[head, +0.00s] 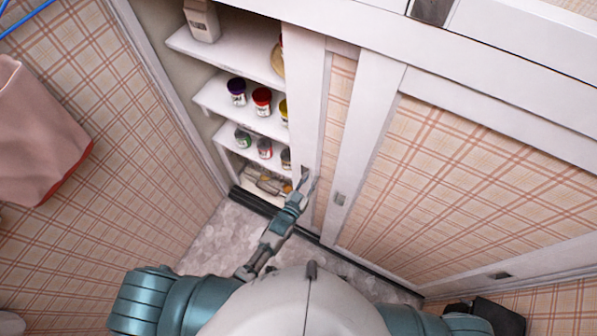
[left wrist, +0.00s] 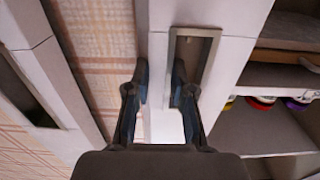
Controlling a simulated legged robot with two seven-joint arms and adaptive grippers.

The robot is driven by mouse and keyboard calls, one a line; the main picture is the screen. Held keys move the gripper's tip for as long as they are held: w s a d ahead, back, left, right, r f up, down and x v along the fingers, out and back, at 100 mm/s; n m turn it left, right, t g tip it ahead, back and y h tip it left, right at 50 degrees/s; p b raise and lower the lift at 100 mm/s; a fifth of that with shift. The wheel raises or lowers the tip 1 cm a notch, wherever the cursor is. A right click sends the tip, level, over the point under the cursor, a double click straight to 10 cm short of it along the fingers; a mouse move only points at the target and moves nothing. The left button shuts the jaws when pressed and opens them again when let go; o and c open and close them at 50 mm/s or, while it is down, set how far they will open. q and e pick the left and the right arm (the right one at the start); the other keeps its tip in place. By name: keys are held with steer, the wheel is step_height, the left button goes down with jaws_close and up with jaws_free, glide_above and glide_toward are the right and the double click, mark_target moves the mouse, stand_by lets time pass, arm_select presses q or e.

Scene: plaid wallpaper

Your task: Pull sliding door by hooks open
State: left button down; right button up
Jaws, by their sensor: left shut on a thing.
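The sliding door (head: 308,105) has a white frame and a plaid panel and stands partly open, with shelves showing to its left. Its recessed metal handle (left wrist: 192,60) is in the white edge post. My left gripper (head: 304,186) is at that handle. In the left wrist view, one finger of the gripper (left wrist: 158,88) reaches into the recess and the other lies on the plaid panel side, shut on the handle's edge. A second plaid door (head: 470,185) to the right has its own recessed handle (head: 339,198). My right gripper is out of view.
White shelves (head: 228,55) hold several jars (head: 262,100) and a carton (head: 202,20). A dark floor track (head: 262,206) runs under the doors. The grey floor between is clear.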

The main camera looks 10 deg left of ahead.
arm_select(q)
steer(key=shift+s+d+r, duration=0.1)
steer(key=shift+s+d, duration=0.05)
steer(key=shift+d, duration=0.4)
steer(key=shift+s+d, duration=0.1)
steer(key=shift+d, duration=0.05)
steer(key=shift+d, duration=0.35)
steer(key=c, duration=1)
jaws_free()
steer(key=shift+s+d, duration=0.1)
steer(key=shift+d, duration=0.05)
steer(key=v, duration=1.2)
steer(key=shift+a, duration=0.3)
